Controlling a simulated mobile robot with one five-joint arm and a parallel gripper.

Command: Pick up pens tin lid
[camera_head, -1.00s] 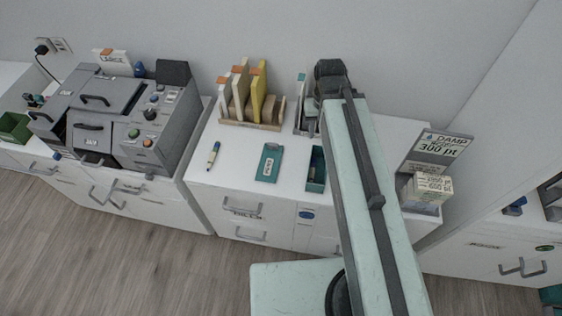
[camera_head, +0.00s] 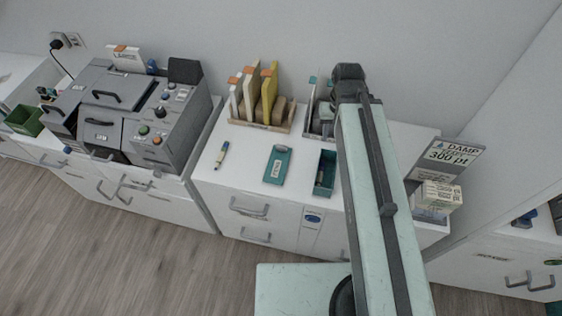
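In the head view a flat teal lid (camera_head: 277,165) with a pale label lies on the white desk top, near its front edge. Just right of it stands an open teal tin (camera_head: 325,173) with dark pens or similar items inside. The lid and tin are apart. My pale green arm reaches up the right of the view, right of the tin. Its dark far end is near the back wall, and whether the gripper's fingers show there cannot be made out. Nothing of mine touches the lid.
Behind are a wooden rack (camera_head: 262,124) of folders and a grey holder (camera_head: 318,122). A grey machine (camera_head: 150,125) stands left; a DAMP sign (camera_head: 446,152) and boxes (camera_head: 437,197) stand right. Bare desk surrounds the lid.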

